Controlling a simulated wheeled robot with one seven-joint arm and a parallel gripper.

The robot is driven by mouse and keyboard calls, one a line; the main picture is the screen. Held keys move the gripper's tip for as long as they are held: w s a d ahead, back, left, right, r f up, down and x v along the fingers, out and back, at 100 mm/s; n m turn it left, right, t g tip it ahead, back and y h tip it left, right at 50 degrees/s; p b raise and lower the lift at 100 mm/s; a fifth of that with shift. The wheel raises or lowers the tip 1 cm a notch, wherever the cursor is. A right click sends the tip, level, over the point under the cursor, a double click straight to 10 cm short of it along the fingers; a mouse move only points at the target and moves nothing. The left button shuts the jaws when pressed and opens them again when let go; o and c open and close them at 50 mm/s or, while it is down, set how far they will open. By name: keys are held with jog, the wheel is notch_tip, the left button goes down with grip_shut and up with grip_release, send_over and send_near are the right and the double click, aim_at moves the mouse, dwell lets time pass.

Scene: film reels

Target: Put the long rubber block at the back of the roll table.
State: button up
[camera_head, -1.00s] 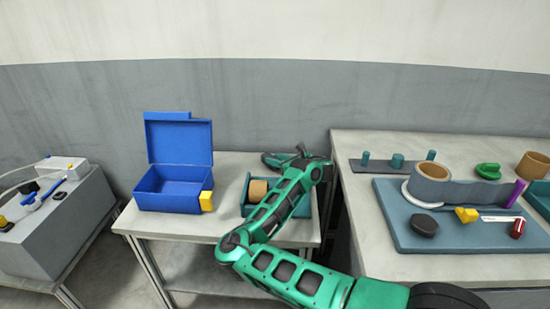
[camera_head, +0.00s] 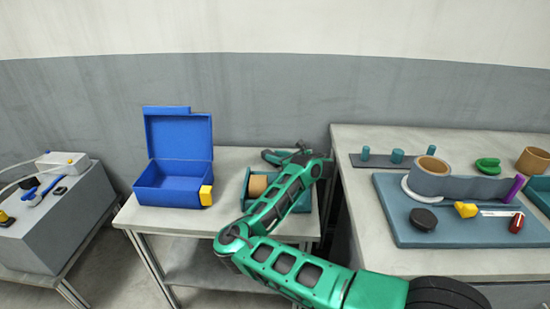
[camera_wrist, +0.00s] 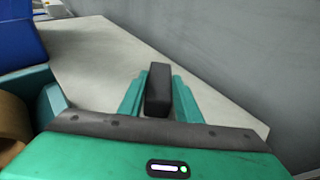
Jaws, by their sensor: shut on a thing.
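The long rubber block (camera_wrist: 158,90) is dark and stands between my two teal fingers in the wrist view. My gripper (camera_head: 273,156) is shut on it, over the back part of the roll table (camera_head: 234,160), near the wall. The block is hidden or too small to tell in the head view. I cannot tell whether its lower end touches the tabletop. A brown roll (camera_head: 257,186) sits in a teal holder (camera_head: 247,207) on this table, partly behind my arm. The roll also shows at the left of the wrist view (camera_wrist: 12,118).
An open blue box (camera_head: 168,194) with a yellow latch stands on the table's left. The grey wall (camera_head: 255,100) is close behind. A higher table (camera_head: 365,210) with a teal mat, tape roll and tools stands right. Bare tabletop lies around the gripper.

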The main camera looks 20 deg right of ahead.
jog(key=shift+f, duration=0.15)
jog(key=o, duration=1.2)
jog(key=shift+o, duration=0.2)
